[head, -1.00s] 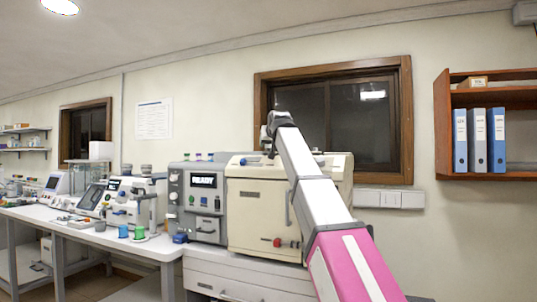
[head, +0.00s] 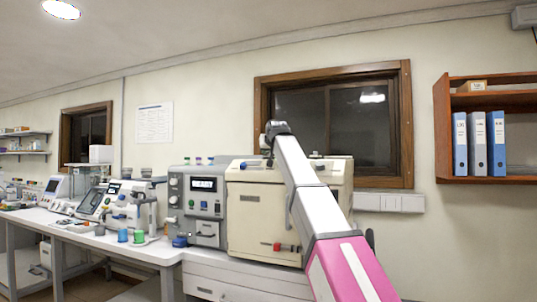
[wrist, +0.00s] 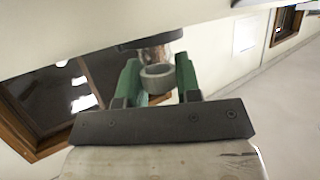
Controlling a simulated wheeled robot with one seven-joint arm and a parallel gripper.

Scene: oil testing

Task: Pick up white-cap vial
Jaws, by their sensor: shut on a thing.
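My gripper (wrist: 158,76) shows close up in the wrist view, with two green fingers shut on a small vial (wrist: 157,77). A pale grey-white ring-shaped end of the vial faces the camera, and a brownish, glassy part shows behind it. A dark shape lies beyond that, and I cannot tell whether it belongs to the vial. In the head view my gripper (head: 270,134) is small and dark above the beige machine (head: 262,215). Its fingers and the vial cannot be made out there.
A grey instrument (head: 196,205) with a small display stands left of the beige machine, with several small colored-cap vials (head: 198,160) on top. Blue and green containers (head: 139,236) stand on the white bench further left. A framed window (head: 338,115) is behind my arm.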

